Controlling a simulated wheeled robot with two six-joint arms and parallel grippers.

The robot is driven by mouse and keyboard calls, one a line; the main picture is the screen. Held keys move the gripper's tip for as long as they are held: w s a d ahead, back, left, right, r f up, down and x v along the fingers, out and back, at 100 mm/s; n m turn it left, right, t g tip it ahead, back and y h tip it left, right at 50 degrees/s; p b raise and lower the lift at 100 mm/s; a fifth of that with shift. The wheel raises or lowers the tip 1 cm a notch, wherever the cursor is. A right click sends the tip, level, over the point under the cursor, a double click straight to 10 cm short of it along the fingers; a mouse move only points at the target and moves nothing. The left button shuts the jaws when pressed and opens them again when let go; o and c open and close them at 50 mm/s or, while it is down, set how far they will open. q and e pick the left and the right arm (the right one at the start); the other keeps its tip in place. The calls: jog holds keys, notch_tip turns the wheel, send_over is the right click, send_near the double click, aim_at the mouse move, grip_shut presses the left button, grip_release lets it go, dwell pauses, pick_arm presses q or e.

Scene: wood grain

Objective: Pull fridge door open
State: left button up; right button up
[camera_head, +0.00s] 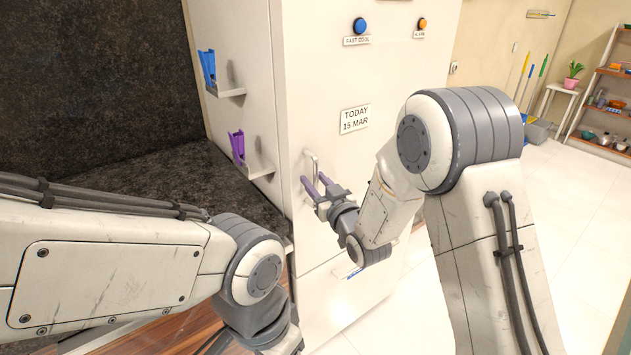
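The white fridge (370,80) stands in the middle, with a blue button, an orange button and a "TODAY 15 MAR" label on its front. Its door looks shut. A slim metal handle (312,160) stands out near the left edge of the front. My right gripper (316,184) is right by the handle, its two purplish fingers apart and pointing at the fridge front. I cannot tell whether the fingers touch the handle.
A dark stone counter (160,190) lies left of the fridge. Small shelves on the fridge's side hold a blue item (208,68) and a purple item (238,147). A drawer with a handle (349,273) is below. Pale floor is clear at right, before a shelf rack (600,108).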

grip_shut()
dwell(1.2)
